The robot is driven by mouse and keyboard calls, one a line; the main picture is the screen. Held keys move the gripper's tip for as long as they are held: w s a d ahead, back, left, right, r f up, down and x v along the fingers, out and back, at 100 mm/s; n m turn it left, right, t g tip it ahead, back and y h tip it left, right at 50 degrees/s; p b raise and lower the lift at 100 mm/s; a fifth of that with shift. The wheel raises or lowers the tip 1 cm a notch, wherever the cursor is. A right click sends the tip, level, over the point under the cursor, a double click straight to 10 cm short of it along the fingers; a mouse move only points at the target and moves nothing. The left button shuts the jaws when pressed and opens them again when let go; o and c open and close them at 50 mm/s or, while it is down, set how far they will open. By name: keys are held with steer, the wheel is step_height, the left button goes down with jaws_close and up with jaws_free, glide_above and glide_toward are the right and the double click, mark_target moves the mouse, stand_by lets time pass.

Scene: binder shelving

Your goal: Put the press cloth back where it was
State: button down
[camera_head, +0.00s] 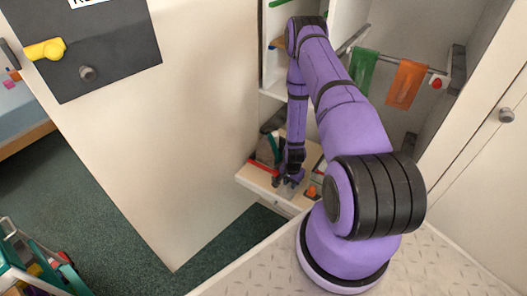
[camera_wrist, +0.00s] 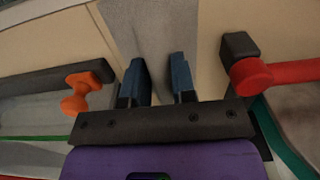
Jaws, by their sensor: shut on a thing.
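My gripper (camera_head: 289,182) is low over the pale drawer or shelf (camera_head: 262,188) at the cabinet's foot. In the wrist view, its two blue-tipped fingers (camera_wrist: 160,75) are on either side of a flat grey strip that looks like the press cloth (camera_wrist: 155,25). The gripper is shut on this cloth, which reaches up out of the picture. In the head view I cannot make out the grey cloth. A green cloth (camera_head: 363,70) and an orange cloth (camera_head: 405,84) hang on a rail (camera_head: 383,60) inside the cabinet at the upper right.
In the wrist view, an orange knob (camera_wrist: 80,93) on a dark bar is left of my fingers, and a red bar (camera_wrist: 280,74) on a dark bracket is close on the right. A white panel (camera_head: 190,120) stands left of my arm. Green carpet (camera_head: 90,190) lies open at left.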

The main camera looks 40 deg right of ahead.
steer(key=shift+f, duration=0.25)
steer(key=shift+c, duration=1.5)
jaws_free()
steer(key=shift+r, duration=6.85)
steer(key=s+a, duration=0.2)
steer(key=a, duration=0.5)
steer(key=s+a, duration=0.3)
steer(key=a, duration=0.5)
steer(key=shift+s, duration=0.15)
steer(key=shift+a+r, duration=0.1)
